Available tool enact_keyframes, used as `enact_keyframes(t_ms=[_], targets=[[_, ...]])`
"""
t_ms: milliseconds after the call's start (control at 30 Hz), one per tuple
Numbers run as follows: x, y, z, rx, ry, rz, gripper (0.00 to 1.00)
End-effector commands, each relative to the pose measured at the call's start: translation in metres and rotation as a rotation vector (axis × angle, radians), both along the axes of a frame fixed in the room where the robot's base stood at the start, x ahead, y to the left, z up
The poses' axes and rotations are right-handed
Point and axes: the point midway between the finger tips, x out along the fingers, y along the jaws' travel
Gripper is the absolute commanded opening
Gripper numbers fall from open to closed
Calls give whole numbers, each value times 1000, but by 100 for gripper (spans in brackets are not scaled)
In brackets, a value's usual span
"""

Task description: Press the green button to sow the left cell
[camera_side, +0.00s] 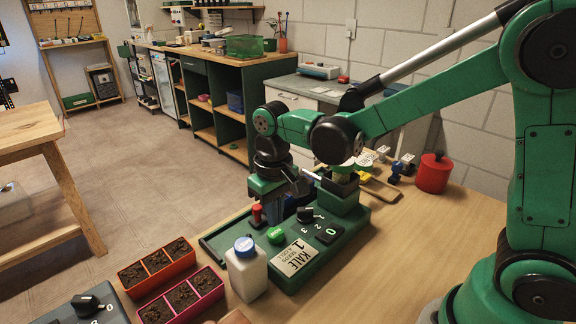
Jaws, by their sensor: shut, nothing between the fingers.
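The green button (276,236) is on the sloped top of a green seeding machine (345,234), between a red-topped knob (257,214) and a black dial (305,214). My gripper (279,218) points down over the machine, just behind the green button in the picture. The fingers look shut with nothing held; their tips are dark and partly hard to make out. I cannot tell whether they touch anything. An orange tray (133,292) and a pink tray (219,291), each with three soil-filled cells, lie left of the machine.
A white bottle with a blue cap (247,268) stands close to the machine's front left. A second device with a black dial (85,305) is at the lower left. A red lidded pot (434,173) stands at the back right. Bare table lies right of the machine.

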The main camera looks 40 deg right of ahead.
Motion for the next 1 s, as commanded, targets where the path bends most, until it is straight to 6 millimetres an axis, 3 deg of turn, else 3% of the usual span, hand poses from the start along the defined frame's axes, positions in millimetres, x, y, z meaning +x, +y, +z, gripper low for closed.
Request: enact_keyframes(t_ms=[567,1000], targets=[[0,0,-1,0,0,0,0],[0,0,-13,0,0,0,0]])
